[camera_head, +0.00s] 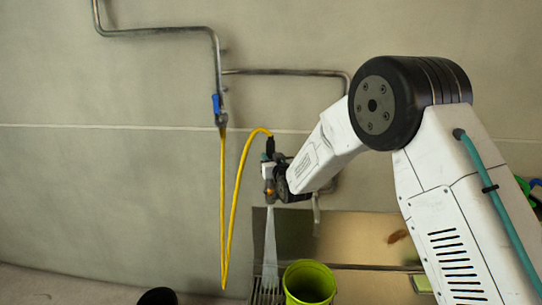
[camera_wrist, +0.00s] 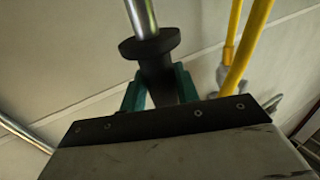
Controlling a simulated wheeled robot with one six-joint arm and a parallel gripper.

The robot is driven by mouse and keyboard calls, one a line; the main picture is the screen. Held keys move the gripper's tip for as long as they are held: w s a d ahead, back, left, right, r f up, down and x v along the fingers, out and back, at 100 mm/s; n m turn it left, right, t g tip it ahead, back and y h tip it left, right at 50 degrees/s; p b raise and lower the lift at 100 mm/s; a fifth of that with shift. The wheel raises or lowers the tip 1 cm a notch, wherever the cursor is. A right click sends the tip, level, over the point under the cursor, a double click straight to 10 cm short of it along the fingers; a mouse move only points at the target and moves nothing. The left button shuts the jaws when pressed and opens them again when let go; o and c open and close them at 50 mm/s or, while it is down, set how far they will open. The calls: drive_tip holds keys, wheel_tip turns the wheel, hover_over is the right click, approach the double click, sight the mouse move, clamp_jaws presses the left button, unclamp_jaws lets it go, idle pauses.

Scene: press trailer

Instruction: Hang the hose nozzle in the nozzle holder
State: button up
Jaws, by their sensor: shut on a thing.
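My gripper (camera_head: 267,165) is shut on the hose nozzle in front of the wall. In the wrist view, the teal fingers of my gripper (camera_wrist: 160,88) close on both sides of the black part of the nozzle (camera_wrist: 157,62), with a silver tube beyond it. In the head view, the yellow hose (camera_head: 240,188) runs from the blue-handled tap (camera_head: 217,104), loops down low and rises into the nozzle's dark upper end (camera_head: 269,146). A pale spray (camera_head: 270,250) fans straight down below the nozzle. I cannot make out the nozzle holder with certainty.
A yellow-green bucket (camera_head: 310,268) stands just right of the spray, and a dark round container (camera_head: 157,297) is at the bottom left. A metal pipe (camera_head: 280,72) runs along the wall. A brownish panel (camera_head: 360,237) lies behind the bucket.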

sight(272, 181)
drive_tip(key=shift+f, duration=1.75)
idle(0.5)
drive_tip(key=shift+f, duration=2.95)
drive_tip(key=o, duration=1.1)
drive_tip(key=shift+c, duration=0.2)
